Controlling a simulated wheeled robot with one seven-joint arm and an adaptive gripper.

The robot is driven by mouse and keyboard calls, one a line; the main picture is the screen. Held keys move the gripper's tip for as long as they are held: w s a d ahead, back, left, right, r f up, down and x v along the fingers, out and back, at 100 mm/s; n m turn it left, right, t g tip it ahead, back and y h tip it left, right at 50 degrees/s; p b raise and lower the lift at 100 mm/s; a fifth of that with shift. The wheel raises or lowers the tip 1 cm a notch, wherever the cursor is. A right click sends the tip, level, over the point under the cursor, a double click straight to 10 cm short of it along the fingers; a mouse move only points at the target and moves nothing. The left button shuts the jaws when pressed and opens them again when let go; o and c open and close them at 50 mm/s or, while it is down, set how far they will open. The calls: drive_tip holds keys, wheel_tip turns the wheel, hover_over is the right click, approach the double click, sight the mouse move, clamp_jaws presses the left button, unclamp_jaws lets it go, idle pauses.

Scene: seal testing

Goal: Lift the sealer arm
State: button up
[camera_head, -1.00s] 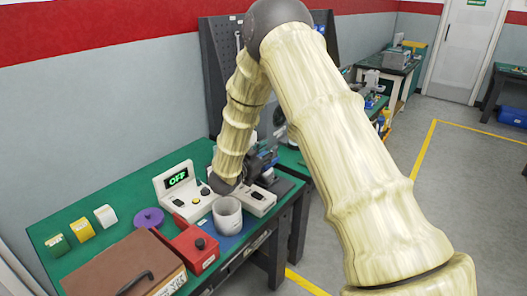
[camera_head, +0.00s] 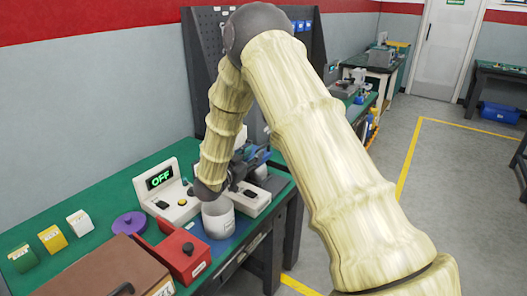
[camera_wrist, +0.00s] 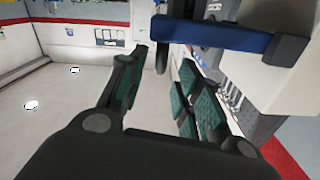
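The sealer is a pale machine with a green OFF display (camera_head: 160,179); it stands near the table's right end. In the wrist view the sealer arm looks like a blue bar (camera_wrist: 225,37) with a dark end, crossing the top right. A dark upright piece (camera_wrist: 161,55) hangs at its left end, between my fingertips in the picture. My gripper (camera_wrist: 163,62) is open, with green pads on spread fingers. I cannot tell whether a finger touches the dark piece. In the head view my forearm partly hides the sealer and the gripper.
Floor at the right is clear.

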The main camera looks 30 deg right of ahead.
sight(266, 145)
drive_tip(key=shift+p+x, duration=0.8)
drive_tip(key=shift+x, duration=2.85)
drive_tip(key=shift+c, duration=0.4)
clamp_jaws()
